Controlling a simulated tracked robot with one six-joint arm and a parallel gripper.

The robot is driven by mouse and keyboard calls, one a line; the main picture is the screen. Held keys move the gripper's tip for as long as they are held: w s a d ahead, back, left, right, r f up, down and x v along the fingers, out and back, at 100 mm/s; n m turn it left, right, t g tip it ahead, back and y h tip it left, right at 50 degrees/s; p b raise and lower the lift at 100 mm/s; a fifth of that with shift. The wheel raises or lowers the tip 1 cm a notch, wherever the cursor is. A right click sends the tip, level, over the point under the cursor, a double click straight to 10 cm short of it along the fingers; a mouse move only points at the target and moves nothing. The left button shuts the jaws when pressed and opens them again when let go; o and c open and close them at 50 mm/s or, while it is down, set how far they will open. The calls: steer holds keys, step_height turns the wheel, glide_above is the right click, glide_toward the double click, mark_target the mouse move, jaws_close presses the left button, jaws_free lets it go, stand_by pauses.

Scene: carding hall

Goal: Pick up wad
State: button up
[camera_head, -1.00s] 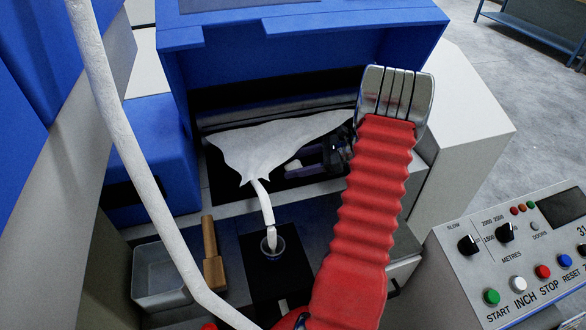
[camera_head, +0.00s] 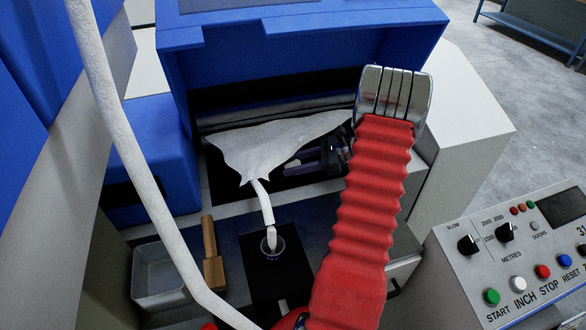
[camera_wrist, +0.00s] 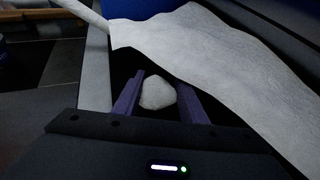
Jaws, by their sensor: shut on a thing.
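The wad (camera_wrist: 158,93) is a small, rounded white lump in the wrist view. It sits between the two purple fingers of my gripper (camera_wrist: 159,76), which is shut on it. In the head view my gripper (camera_head: 298,165) is low in the dark opening of the blue machine, just right of and partly under the white fibre web.
The white web (camera_head: 265,145) spreads close beside my gripper and narrows into a strand entering a round funnel (camera_head: 272,246). A blue hood (camera_head: 300,45) overhangs the opening. A grey bin (camera_head: 160,275), wooden-handled tool (camera_head: 212,255) and control panel (camera_head: 520,250) stand nearer.

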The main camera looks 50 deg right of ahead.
mark_target(294, 163)
steer(key=c, duration=0.3)
step_height(294, 163, up, 10)
stand_by(0.7)
